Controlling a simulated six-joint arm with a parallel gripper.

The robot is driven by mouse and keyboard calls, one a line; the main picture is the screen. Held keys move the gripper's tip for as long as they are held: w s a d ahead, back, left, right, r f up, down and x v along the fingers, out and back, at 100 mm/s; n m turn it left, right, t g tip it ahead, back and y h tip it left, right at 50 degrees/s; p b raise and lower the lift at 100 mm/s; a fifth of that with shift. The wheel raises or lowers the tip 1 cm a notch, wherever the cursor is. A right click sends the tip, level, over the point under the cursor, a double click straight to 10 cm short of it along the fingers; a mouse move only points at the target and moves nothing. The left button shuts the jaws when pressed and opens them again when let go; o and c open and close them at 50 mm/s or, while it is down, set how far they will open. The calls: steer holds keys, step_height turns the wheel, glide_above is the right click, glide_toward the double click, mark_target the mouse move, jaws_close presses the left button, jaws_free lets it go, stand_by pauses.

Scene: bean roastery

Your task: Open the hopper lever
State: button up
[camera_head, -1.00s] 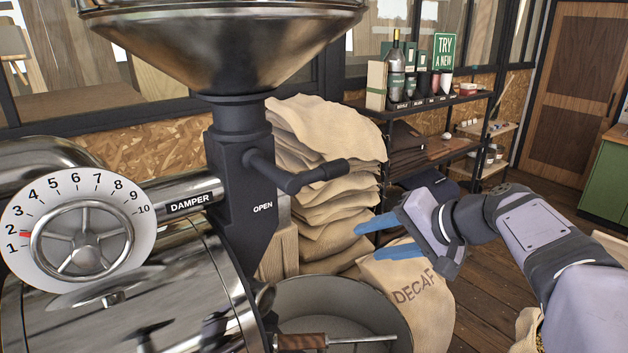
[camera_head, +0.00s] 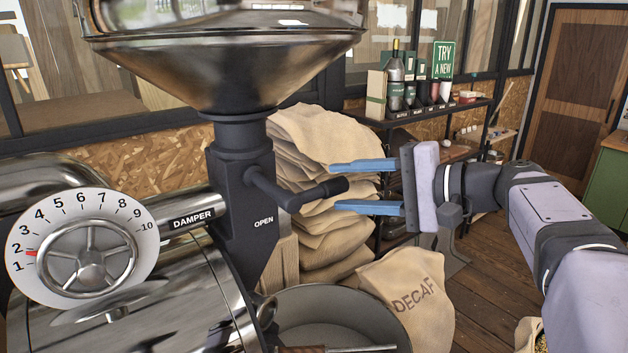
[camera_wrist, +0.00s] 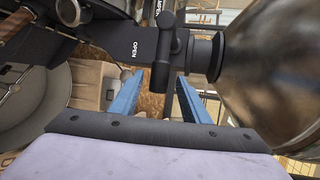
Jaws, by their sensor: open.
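The black hopper lever (camera_head: 294,193) sticks out to the right from the dark neck below the steel hopper (camera_head: 225,62). It ends in a thick black grip, above and right of the word OPEN. My gripper (camera_head: 333,186) is open, with blue fingers pointing left. In the head view the lever's end lies between the heights of the two fingertips; I cannot tell whether they touch. In the wrist view the lever (camera_wrist: 163,58) stands just ahead of my open fingers (camera_wrist: 152,88), its grip end near the gap between them.
The damper dial (camera_head: 82,254) is on the roaster's left. Below the lever is a round cooling tray (camera_head: 345,308). Stacked sacks (camera_head: 320,130) stand behind, with a DECAF sack (camera_head: 408,300) in front of them. A shelf (camera_head: 430,118) with bottles is farther back.

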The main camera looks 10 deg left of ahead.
mark_target(321, 186)
steer(key=shift+p+x, duration=1.55)
steer(key=shift+x, duration=1.25)
steer(key=shift+p+x, duration=0.3)
steer(key=shift+x, duration=0.55)
jaws_close()
